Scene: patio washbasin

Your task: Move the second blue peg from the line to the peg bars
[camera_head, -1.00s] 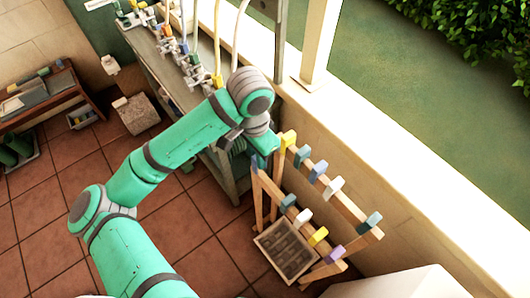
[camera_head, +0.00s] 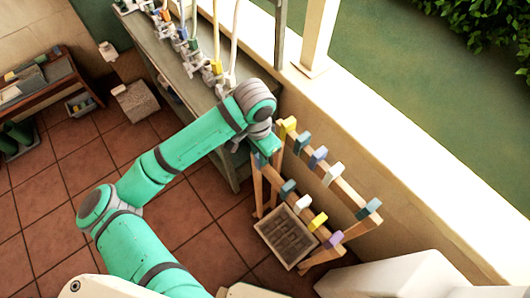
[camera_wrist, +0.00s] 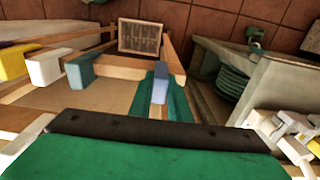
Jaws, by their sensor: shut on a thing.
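The wooden peg bars (camera_head: 350,195) stand on legs beside the low wall, right of centre in the head view. The near bar carries teal, white, yellow and purple pegs. In the wrist view, its teal peg (camera_wrist: 80,72), white peg (camera_wrist: 45,70) and yellow peg (camera_wrist: 10,64) stand in a row. My gripper (camera_wrist: 162,100) is shut on a blue peg (camera_wrist: 160,82) at the end of this bar, beside the teal peg. In the head view, my gripper (camera_head: 262,152) partly hides that peg. Whether the peg is fully seated on the bar cannot be told.
The far bar holds a yellow peg (camera_head: 287,127), a blue-grey peg (camera_head: 317,156) and others close to my gripper. A slatted crate (camera_head: 287,237) lies under the bars. The washbasin bench (camera_head: 185,72) with taps stands behind.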

